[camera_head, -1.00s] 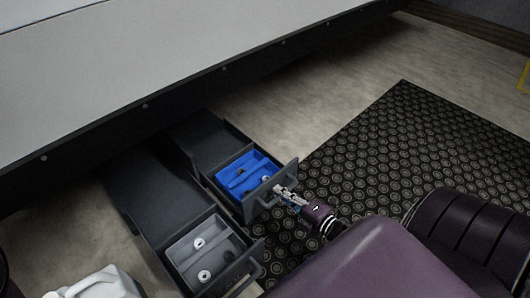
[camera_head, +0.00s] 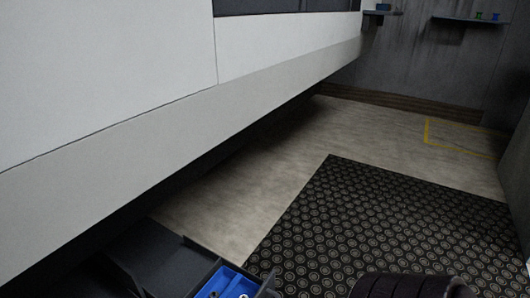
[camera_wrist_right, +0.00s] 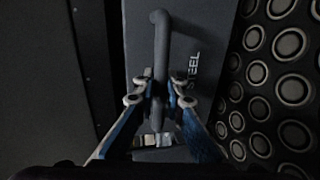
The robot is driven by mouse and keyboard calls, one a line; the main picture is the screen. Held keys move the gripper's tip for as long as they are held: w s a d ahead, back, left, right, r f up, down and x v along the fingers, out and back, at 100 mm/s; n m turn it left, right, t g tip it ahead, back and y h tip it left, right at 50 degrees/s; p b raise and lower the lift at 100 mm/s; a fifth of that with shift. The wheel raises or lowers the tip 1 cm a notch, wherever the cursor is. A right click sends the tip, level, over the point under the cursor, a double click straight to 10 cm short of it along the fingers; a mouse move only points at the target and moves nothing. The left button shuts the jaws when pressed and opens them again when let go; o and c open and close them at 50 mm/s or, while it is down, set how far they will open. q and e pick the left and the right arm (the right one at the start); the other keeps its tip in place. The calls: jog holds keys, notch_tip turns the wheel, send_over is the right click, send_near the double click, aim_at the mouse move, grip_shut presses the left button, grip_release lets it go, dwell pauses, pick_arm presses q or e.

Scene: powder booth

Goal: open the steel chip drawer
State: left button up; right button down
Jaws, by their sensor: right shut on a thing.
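The steel chip drawer's grey front (camera_wrist_right: 205,35), lettered "STEEL", fills the middle of the right wrist view. Its grey bar handle (camera_wrist_right: 160,45) runs down that front. My right gripper (camera_wrist_right: 159,97) is shut on the handle, one finger on each side of it. In the head view the drawer's blue inside (camera_head: 228,284) shows at the bottom edge, so the drawer stands open; its front is mostly cut off. My left gripper is in neither current view.
A large white machine body (camera_head: 120,110) overhangs the drawers at the left. A black mat with ring pattern (camera_head: 370,225) lies on the floor to the right. Pale bare floor (camera_head: 250,190) lies between them. Wall shelves (camera_head: 470,22) are at the far right.

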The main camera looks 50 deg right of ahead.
jog(key=shift+a, duration=0.1)
jog(key=c, duration=2)
grip_release()
jog(key=shift+o, duration=0.2)
jog(key=v, duration=1.2)
jog(key=shift+f, duration=0.1)
